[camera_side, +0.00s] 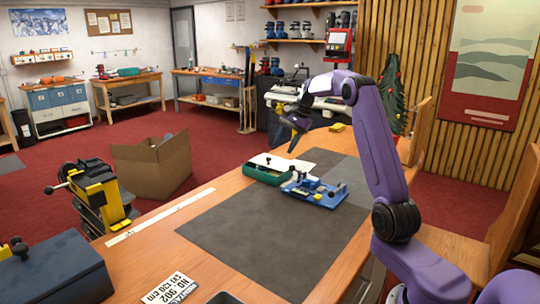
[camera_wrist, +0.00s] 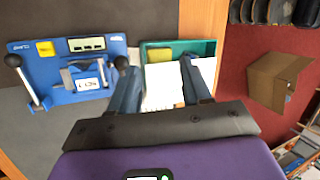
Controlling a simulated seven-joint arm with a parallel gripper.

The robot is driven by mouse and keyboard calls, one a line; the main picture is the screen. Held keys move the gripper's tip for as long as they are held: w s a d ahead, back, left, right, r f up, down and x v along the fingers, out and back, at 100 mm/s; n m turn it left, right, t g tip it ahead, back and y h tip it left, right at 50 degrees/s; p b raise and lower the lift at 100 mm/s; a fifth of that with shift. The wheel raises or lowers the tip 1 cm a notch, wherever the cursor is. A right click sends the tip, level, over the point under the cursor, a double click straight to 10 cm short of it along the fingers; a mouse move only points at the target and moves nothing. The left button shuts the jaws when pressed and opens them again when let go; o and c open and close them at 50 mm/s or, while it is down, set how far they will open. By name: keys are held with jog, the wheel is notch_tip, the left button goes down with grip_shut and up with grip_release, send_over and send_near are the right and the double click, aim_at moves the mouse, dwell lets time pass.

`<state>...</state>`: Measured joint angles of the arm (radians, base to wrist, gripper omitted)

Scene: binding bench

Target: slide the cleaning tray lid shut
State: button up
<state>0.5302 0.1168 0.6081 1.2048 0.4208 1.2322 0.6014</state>
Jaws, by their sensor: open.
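The cleaning tray is a green box on the grey mat; it shows in the side view (camera_side: 266,176) and the wrist view (camera_wrist: 180,43). Its white lid (camera_side: 277,162) lies over part of it in the side view. In the wrist view a yellow block (camera_wrist: 158,54) shows inside the open part of the tray. White surfaces (camera_wrist: 163,90) show between and beside my fingers; I cannot tell exactly where the lid's edge lies. My gripper (camera_side: 293,146) is open and empty above the tray, fingers pointing down. In the wrist view its fingers (camera_wrist: 154,62) partly cover the tray.
A blue fixture (camera_side: 318,194) with levers stands close beside the tray; it also shows in the wrist view (camera_wrist: 70,72). White sheets lie behind the tray. A ruler (camera_side: 160,216) lies along the bench edge. The front of the mat (camera_side: 260,240) is clear.

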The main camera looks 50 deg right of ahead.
aim_at(268, 158)
jog(key=w+a+r+n+h, duration=0.2)
jog(key=w+r+n+h, duration=0.35)
jog(key=r+n, duration=0.2)
jog(key=shift+m+g+h, duration=0.25)
jog(key=shift+m+g, duration=0.05)
jog(key=shift+m, duration=0.05)
jog(key=x, duration=1.6)
jog(key=shift+s+d+f, duration=0.15)
jog(key=shift+s+f, duration=0.2)
grip_shut()
